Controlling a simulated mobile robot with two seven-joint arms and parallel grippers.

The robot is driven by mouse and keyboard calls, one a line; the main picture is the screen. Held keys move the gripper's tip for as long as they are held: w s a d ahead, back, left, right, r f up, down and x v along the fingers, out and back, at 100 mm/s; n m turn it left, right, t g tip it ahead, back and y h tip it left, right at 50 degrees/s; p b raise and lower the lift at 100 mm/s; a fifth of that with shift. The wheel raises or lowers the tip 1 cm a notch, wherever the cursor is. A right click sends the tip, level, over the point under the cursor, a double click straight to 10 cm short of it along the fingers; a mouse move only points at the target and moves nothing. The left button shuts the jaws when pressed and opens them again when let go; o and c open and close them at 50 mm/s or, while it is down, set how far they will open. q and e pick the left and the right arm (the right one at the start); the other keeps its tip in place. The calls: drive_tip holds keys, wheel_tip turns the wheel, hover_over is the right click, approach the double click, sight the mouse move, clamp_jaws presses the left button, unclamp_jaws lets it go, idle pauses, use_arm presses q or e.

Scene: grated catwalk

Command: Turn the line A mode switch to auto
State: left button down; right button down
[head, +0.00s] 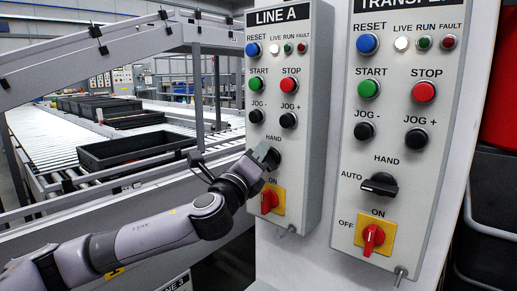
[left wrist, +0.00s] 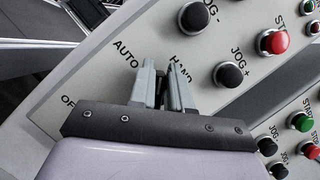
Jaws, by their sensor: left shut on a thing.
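The LINE A panel (head: 308,130) is a grey box with a blue reset button, small lamps, start, stop and jog buttons. Its black mode switch (head: 276,157) sits below the jog buttons, under the HAND label, mostly hidden by my left gripper (head: 265,155). My left gripper is shut on this switch. In the left wrist view its fingers (left wrist: 163,88) stand close together at the panel between the AUTO and HAND labels, covering part of HAND. I cannot tell which label the switch points at. My right gripper is not in view.
A red rotary switch on a yellow plate (head: 279,200) sits just below my gripper. The TRANSFER panel (head: 395,130) to the right has a similar black mode switch (head: 379,184) and a red switch (head: 373,239). A conveyor with dark crates (head: 125,148) lies at the left.

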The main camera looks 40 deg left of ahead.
use_arm(q)
drive_tip(key=n+g+p, duration=0.1)
drive_tip(key=n+p, duration=0.1)
drive_tip(key=n, duration=0.1)
drive_tip(key=f+n+g+y+p, duration=0.1)
drive_tip(key=n+p, duration=0.1)
drive_tip(key=n, duration=0.1)
drive_tip(key=n+g+p, duration=0.1)
drive_tip(key=n+p, duration=0.1)
drive_tip(key=n, duration=0.2)
drive_tip(key=shift+a+f+g+y, duration=0.2)
drive_tip(key=shift+f+g+y, duration=0.1)
drive_tip(key=shift+f, duration=0.05)
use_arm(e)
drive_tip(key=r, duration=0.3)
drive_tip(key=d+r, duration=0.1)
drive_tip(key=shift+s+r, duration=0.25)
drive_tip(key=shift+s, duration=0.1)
use_arm(q)
drive_tip(key=shift+p, duration=0.3)
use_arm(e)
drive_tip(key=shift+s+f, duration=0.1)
use_arm(q)
drive_tip(key=c, duration=1.2)
unclamp_jaws()
drive_tip(key=shift+o, duration=0.2)
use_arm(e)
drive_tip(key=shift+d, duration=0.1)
